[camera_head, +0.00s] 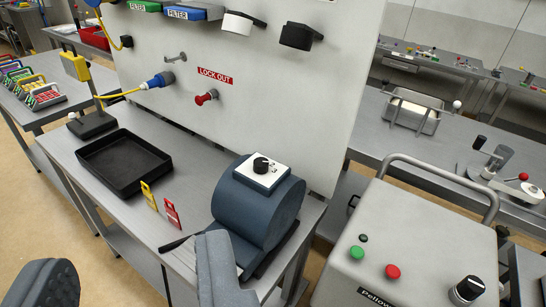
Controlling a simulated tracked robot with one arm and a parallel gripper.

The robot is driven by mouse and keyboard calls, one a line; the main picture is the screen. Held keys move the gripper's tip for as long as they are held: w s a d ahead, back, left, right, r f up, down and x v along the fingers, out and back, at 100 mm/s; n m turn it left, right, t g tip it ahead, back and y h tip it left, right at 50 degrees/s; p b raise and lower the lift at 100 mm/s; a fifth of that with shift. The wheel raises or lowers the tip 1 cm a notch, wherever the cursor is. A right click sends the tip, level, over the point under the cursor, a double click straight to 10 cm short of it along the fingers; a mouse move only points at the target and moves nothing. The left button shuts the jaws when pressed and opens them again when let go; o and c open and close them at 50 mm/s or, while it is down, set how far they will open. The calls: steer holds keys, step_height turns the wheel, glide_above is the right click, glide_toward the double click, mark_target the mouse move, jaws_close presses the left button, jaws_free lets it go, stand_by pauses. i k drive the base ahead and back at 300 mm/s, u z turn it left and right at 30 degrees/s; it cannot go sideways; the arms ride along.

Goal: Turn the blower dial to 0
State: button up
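The blower (245,225) is a blue-grey drum near the right front end of the steel bench. A white plate (280,178) on its top carries a small black dial (261,165). Markings show beside the dial, one looking like a 3, but its setting is too small to read. My gripper (137,250) is open and empty, with one grey finger at the lower left and the other at the bottom centre. The right finger overlaps the lower front of the blower in the picture. The dial is above and right of both fingertips.
An upright panel (245,90) with a red knob (206,97) stands behind. A grey control box (415,250) with buttons and a black knob (468,288) stands at right.

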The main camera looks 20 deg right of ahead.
mark_target(260, 166)
steer(key=i, duration=0.9)
steer(key=u, duration=0.05)
